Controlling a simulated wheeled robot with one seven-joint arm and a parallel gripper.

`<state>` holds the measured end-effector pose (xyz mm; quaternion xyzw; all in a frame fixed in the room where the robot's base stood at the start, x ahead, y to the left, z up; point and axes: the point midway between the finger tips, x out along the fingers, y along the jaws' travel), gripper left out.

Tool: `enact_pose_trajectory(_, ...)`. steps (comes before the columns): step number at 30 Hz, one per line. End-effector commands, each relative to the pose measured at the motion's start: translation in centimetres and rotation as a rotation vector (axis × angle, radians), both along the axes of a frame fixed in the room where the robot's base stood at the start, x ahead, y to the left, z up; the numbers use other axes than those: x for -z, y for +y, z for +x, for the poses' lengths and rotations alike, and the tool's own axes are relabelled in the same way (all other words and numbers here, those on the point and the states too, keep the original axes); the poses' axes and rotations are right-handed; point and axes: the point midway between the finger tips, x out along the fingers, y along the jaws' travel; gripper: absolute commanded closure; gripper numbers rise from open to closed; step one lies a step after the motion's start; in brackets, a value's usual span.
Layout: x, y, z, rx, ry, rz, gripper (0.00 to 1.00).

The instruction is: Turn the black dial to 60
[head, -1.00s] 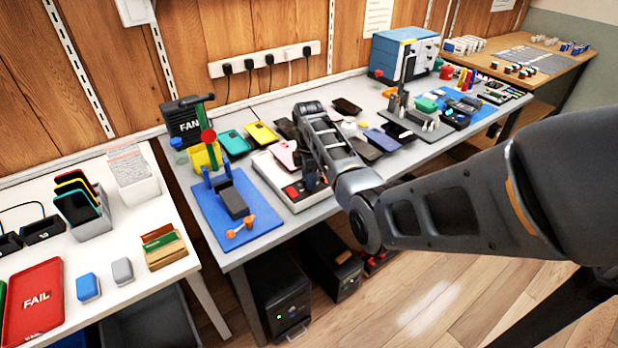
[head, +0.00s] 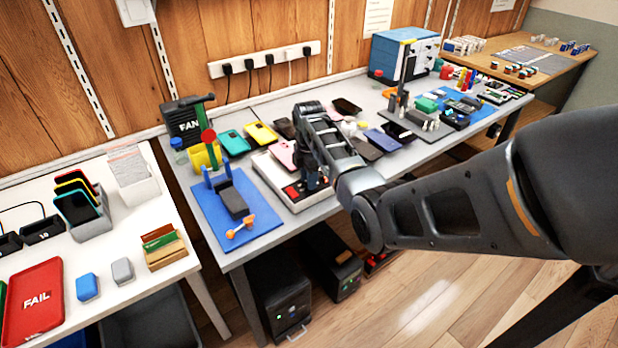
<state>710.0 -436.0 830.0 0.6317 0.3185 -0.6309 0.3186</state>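My gripper (head: 316,184) points down over the right part of this unit. It is small and dark against the dark panel, so I cannot tell whether its fingers are open or shut, or whether they touch anything. I cannot make out the black dial or its scale; my gripper and forearm cover part of the panel.
A blue mat (head: 210,222) with a dark block (head: 233,203) and an orange piece (head: 240,227) lies left of the unit. Several phones lie behind and to the right. A black FAN box (head: 186,122) stands at the back left.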

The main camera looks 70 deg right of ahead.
Motion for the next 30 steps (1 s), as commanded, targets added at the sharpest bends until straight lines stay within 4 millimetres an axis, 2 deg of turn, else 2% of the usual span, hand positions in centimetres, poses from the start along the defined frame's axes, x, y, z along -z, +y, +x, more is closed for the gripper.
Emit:
enact_pose_trajectory(1,-0.1,0.0,0.1,-0.001,-0.001,-0.001,0.63)
enact_pose_trajectory(7,0.0,0.0,0.0,0.000,0.001,-0.001,0.45)
enact_pose_trajectory(16,-0.3,0.0,0.0,0.001,0.001,-0.001,0.45)
enact_pose_trajectory(30,-6.9,-0.1,0.0,0.001,-0.002,-0.003,0.45)
